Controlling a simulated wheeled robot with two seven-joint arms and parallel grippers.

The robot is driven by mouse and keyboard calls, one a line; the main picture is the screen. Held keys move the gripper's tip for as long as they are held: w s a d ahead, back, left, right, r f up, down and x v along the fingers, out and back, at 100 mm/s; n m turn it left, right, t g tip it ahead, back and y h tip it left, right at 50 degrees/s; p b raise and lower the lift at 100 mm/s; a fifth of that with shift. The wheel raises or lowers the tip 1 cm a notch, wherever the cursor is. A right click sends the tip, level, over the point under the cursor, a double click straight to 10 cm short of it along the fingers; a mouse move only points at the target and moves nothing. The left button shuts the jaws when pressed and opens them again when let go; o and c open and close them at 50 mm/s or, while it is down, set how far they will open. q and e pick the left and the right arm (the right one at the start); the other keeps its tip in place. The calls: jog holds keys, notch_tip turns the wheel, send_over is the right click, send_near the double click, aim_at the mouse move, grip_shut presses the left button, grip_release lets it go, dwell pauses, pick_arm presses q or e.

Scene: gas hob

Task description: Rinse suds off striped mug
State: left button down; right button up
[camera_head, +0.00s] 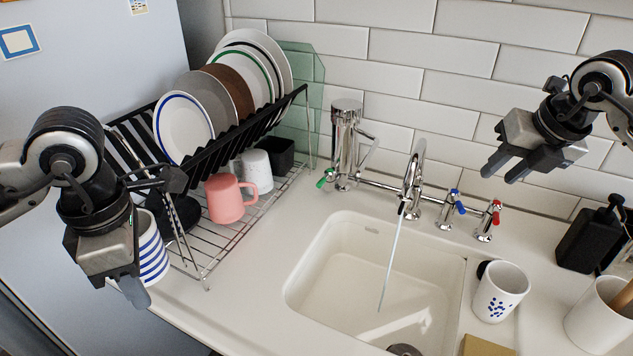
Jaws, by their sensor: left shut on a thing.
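The striped mug (152,258), white with blue bands, is at the left, beside the front corner of the dish rack. My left gripper (132,288) is shut on it and covers much of it. I cannot make out any suds on it. A thin stream of water (391,262) runs from the curved faucet (413,178) into the white sink (345,258). My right gripper (502,172) is open and empty, up at the right in front of the tiled wall.
The dish rack (215,250) holds several plates, a pink mug (227,200) and a speckled mug (257,170). Blue (455,200) and red (491,218) tap handles stand behind the sink. A blue-dotted mug (500,291), a dark soap bottle (588,240) and a pale cup (597,318) stand at right.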

aim_at(456, 201)
jog(key=x, duration=1.1)
jog(key=shift+f+p, duration=0.25)
jog(key=shift+p, duration=0.05)
grip_shut()
